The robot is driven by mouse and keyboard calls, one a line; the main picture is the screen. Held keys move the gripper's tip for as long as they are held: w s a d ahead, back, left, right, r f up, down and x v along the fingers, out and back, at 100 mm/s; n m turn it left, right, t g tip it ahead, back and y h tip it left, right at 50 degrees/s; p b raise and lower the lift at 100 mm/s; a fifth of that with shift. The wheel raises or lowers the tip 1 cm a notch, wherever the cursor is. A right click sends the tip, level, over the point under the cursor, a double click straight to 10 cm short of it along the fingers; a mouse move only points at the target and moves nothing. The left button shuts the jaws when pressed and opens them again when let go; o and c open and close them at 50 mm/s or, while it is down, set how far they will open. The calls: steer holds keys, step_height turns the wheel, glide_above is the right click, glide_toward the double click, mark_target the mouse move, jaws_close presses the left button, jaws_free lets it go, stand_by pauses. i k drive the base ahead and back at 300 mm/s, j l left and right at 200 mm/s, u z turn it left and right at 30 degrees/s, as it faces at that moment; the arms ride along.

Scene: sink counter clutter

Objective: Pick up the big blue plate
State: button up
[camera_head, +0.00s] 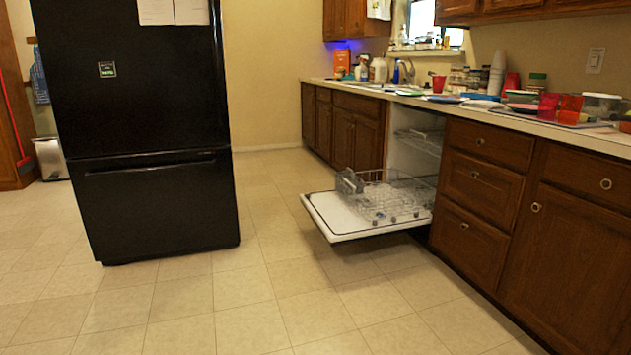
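A flat blue item (444,99) lies on the counter (560,131) to the right of the sink, among other clutter. It may be the big blue plate, but it is too small and far off to tell. Another flat bluish item (478,97) lies just to its right, close to bowls and cups. My gripper is not in view.
A dishwasher door (325,220) hangs open over the floor in front of the counter, with a rack on it. A black fridge (150,130) stands at left. The tiled floor (250,300) between is clear. A red cup (438,84) and jars crowd the counter.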

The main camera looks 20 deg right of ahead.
mark_target(436, 97)
steer(key=z, duration=1.25)
